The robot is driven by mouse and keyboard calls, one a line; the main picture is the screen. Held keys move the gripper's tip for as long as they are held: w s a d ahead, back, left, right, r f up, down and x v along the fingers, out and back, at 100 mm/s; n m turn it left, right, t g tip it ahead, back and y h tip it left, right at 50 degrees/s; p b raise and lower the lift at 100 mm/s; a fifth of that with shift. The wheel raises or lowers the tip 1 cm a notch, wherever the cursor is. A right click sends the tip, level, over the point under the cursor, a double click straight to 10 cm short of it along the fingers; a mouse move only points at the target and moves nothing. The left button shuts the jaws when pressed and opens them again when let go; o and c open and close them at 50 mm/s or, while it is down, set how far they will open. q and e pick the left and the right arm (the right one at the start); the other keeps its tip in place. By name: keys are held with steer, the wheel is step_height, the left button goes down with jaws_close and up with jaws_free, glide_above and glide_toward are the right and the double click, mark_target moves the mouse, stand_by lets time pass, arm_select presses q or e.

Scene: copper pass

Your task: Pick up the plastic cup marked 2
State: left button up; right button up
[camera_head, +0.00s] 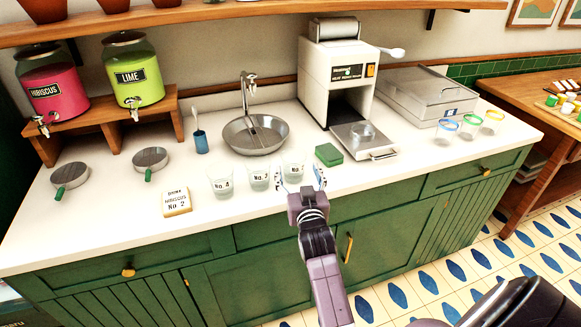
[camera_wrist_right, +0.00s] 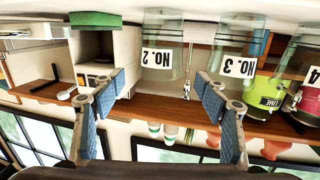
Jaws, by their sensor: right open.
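The clear plastic cup marked No. 2 (camera_head: 293,168) stands upright on the white counter, the rightmost of three labelled cups in a row. My right gripper (camera_head: 300,183) is open at the counter's front side, close in front of this cup and slightly to its right. The right wrist view is upside down; there, cup No. 2 (camera_wrist_right: 161,42) shows between the two spread fingers (camera_wrist_right: 160,88), beyond their tips. I cannot tell whether a finger touches it. My left gripper is not in view.
Cup No. 3 (camera_head: 259,177) stands just left of cup No. 2, then cup No. 4 (camera_head: 221,182). A green block (camera_head: 329,155) lies close on the right. A card (camera_head: 177,202) reads "Hibiscus No 2". A sink (camera_head: 256,134) is behind.

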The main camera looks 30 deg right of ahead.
mark_target(296, 164)
steer(key=shift+w+d+r, duration=0.15)
steer(key=shift+w, duration=0.35)
steer(key=shift+w+d, duration=0.25)
steer(key=shift+w, duration=0.4)
steer(key=shift+w+d+p, duration=0.35)
steer(key=shift+w+p, duration=0.15)
steer(key=p+x, duration=0.1)
steer(key=x, duration=0.2)
steer(key=shift+w+d+f, duration=0.2)
steer(key=shift+w+f, duration=0.15)
steer(key=shift+w, duration=0.15)
steer(key=shift+c, duration=0.2)
steer(key=c, duration=0.5)
